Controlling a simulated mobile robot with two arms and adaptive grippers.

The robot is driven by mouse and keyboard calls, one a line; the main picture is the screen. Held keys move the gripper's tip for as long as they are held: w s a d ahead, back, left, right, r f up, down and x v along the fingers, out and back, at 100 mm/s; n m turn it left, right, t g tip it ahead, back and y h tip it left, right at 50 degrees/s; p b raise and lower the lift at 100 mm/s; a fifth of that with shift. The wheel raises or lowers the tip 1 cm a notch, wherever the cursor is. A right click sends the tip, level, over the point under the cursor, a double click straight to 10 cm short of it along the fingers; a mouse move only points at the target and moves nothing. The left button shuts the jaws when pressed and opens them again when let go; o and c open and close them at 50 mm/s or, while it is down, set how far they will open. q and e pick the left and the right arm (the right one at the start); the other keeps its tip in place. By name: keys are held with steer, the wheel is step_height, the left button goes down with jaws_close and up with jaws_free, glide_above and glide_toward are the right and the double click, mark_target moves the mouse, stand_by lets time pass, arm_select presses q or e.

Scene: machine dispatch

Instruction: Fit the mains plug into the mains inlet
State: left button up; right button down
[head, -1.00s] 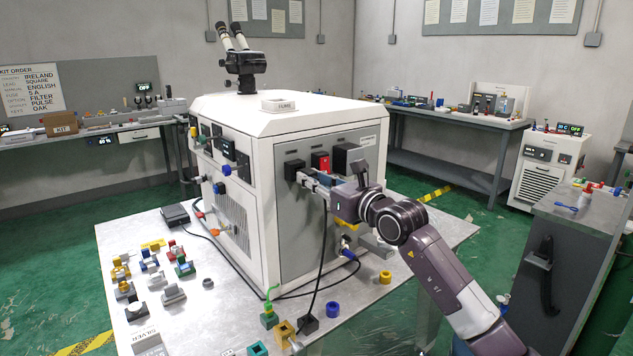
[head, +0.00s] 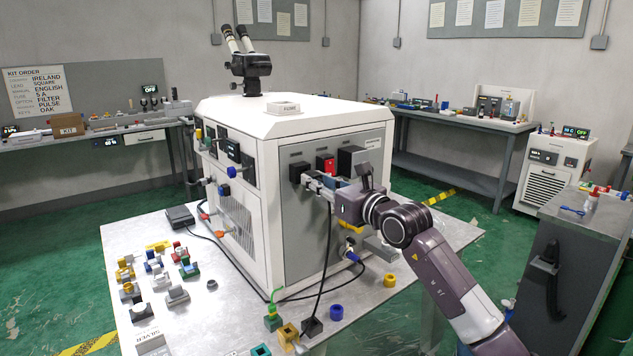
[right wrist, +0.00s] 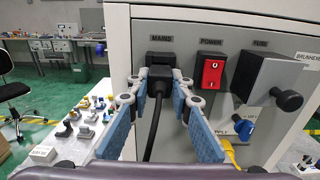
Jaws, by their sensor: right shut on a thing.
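The mains plug (right wrist: 160,84) is black, with a black cable hanging down from it. My right gripper (right wrist: 161,77) is shut on the plug, one blue-padded finger on each side. The plug sits at the mains inlet (right wrist: 159,58), under the MAINS label on the machine's grey panel. The plug hides the inlet's opening, so I cannot tell how deep it sits. In the head view my right gripper (head: 314,182) reaches the panel's upper left, at the black mains inlet (head: 298,172). My left gripper is not in view.
A red power switch (right wrist: 210,74) and a black fuse box (right wrist: 262,76) with a knob are right of the inlet. The plug's cable (head: 325,260) runs down to the table (head: 215,315). Several coloured connectors lie at the table's left. A microscope (head: 247,65) stands on the machine.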

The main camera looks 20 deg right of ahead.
steer(key=shift+x, duration=0.95)
stand_by(0.6)
steer(key=c, duration=1.7)
jaws_free()
steer(key=shift+w, duration=0.1)
steer(key=shift+o, duration=0.2)
steer(key=shift+v, duration=1.8)
